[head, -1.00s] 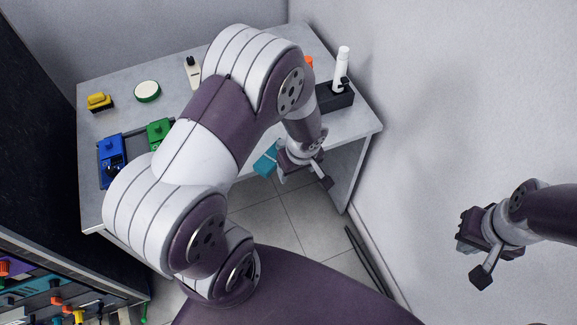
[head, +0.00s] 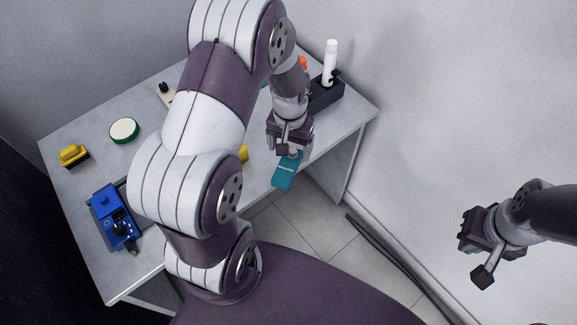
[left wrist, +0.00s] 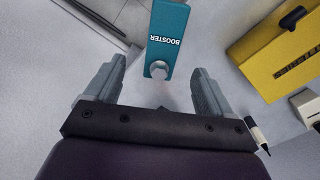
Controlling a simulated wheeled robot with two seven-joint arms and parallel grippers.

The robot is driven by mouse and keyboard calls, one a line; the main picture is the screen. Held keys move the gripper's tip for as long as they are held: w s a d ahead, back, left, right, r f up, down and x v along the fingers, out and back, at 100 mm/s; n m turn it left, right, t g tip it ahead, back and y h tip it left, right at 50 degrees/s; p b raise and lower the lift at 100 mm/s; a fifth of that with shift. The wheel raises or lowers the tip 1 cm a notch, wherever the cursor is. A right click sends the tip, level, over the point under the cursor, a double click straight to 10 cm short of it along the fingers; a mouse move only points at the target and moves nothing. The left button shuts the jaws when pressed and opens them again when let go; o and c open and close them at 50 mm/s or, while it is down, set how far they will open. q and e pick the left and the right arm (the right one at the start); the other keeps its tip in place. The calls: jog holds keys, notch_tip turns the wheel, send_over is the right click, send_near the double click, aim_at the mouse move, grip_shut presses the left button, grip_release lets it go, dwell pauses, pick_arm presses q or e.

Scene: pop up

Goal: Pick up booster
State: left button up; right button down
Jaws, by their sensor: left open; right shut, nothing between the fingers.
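The booster is a teal pedal (head: 287,172) with white lettering and a round pale knob, at the front right edge of the table in the head view. In the left wrist view the booster (left wrist: 167,32) reads "BOOSTER", and its knob end points toward the gap between my fingers. My left gripper (left wrist: 158,88) is open, with one finger to each side of that gap, and holds nothing. In the head view my left gripper (head: 284,143) is just above the booster's knob end. My right gripper (head: 473,259) is shut and empty, out at the right near the wall.
On the table (head: 78,140) are a blue pedal (head: 112,218), a yellow brush-like item (head: 73,156), a green-rimmed round tin (head: 124,130) and a black holder (head: 325,93) with a white bottle (head: 330,62). A yellow box (left wrist: 285,50) lies beside the booster. My left arm hides the table's middle.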

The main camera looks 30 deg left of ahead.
aim_at(287, 165)
pick_arm(q)
jog(key=f, duration=0.7)
jog(key=shift+s+a+f, duration=0.2)
jog(key=shift+a+f, duration=0.05)
jog(key=shift+f, duration=0.05)
jog(key=c, duration=1.2)
